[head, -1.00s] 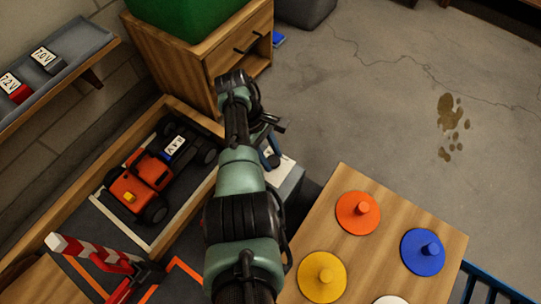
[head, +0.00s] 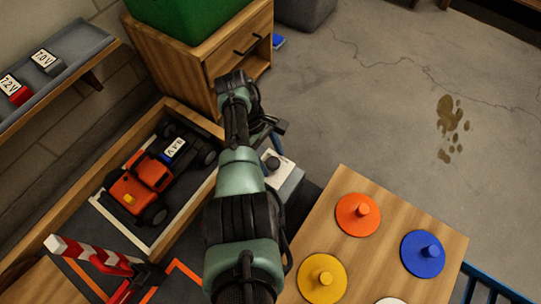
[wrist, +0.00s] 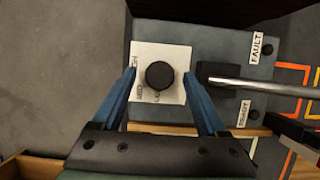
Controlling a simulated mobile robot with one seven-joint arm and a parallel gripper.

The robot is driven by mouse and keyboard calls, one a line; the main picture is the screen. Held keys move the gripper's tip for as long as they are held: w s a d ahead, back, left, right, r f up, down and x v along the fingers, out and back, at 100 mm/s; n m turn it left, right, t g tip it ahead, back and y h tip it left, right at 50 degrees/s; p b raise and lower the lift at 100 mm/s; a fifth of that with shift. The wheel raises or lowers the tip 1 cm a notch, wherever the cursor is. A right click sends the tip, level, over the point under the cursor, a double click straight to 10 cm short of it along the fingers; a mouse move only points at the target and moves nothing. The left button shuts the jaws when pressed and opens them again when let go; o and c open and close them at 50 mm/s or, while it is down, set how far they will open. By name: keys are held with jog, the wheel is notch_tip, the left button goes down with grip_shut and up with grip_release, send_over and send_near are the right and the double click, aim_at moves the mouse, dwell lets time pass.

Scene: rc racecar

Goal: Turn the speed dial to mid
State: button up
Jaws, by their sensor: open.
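The speed dial is a round black knob (wrist: 160,75) on a white label plate (wrist: 143,55), on top of a grey control box (wrist: 225,40). In the head view the knob (head: 273,163) shows on the box (head: 289,182), just right of my arm. My gripper (wrist: 159,76) is open, with one blue finger on the left of the knob and one on the right in the wrist view. No finger visibly touches the knob. In the head view part of my gripper (head: 274,140) shows above the knob. The plate's lettering is partly hidden; I cannot tell where the dial points.
A metal lever (wrist: 262,88) on a black mount stands right of the knob. A FAULT label (wrist: 257,46) is at the box's edge. An orange car (head: 140,183) sits in a tray at left. A wooden table (head: 380,235) with coloured knobbed discs stands at right.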

jog(key=p+v, duration=0.5)
jog(key=v, duration=0.7)
jog(key=shift+r, duration=0.4)
jog(key=shift+a, duration=0.1)
